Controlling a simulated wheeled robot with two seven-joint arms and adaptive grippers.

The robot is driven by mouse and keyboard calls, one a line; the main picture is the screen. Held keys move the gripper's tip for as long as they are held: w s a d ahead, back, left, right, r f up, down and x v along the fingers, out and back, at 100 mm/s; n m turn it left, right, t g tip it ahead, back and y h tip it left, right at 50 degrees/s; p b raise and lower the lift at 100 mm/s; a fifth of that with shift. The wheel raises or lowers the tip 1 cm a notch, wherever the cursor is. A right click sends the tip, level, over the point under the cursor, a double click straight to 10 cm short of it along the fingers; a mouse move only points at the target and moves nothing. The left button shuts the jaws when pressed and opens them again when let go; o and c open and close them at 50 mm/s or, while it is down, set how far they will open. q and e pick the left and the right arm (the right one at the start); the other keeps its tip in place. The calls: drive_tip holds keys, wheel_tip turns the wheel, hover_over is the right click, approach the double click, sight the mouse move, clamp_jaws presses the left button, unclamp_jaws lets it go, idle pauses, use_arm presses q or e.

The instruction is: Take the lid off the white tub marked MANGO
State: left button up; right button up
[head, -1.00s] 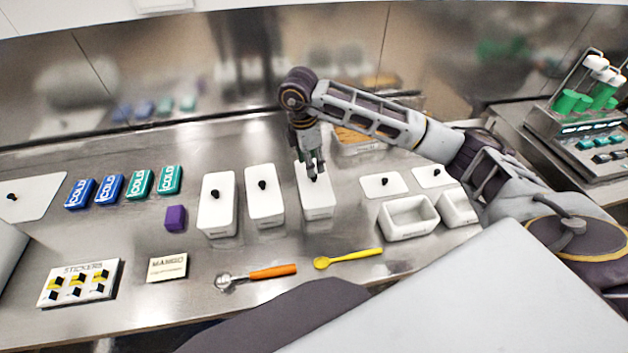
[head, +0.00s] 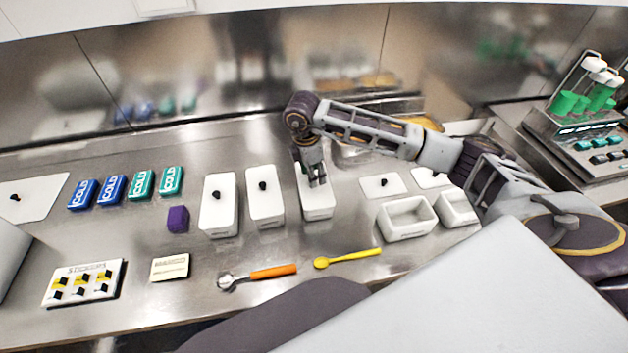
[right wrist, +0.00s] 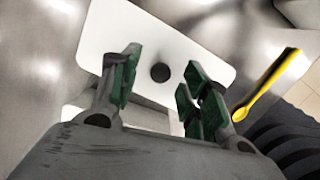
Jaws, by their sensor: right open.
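Three lidded white tubs stand in a row: a left one (head: 218,215), a middle one (head: 265,205) and a right one (head: 317,204). Their front markings are too small to read. My right gripper (head: 317,180) is open and points down over the right tub. In the right wrist view, that tub's white lid (right wrist: 190,52) lies below, with its black knob (right wrist: 160,72) showing between the spread fingers of my right gripper (right wrist: 160,84). I cannot tell whether the fingers are level with the knob. My left gripper is not in view.
Two open white tubs (head: 383,222) stand on the right, with loose lids (head: 369,182) behind them. A scoop (head: 272,271), yellow spoon (head: 350,258), card (head: 169,267), sticker sheet (head: 115,270), purple block (head: 178,219) and several cold packs (head: 141,183) lie around the counter.

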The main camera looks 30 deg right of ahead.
drive_tip(key=shift+d+f, duration=0.1)
drive_tip(key=shift+f, duration=0.55)
drive_tip(key=shift+c, duration=0.4)
clamp_jaws()
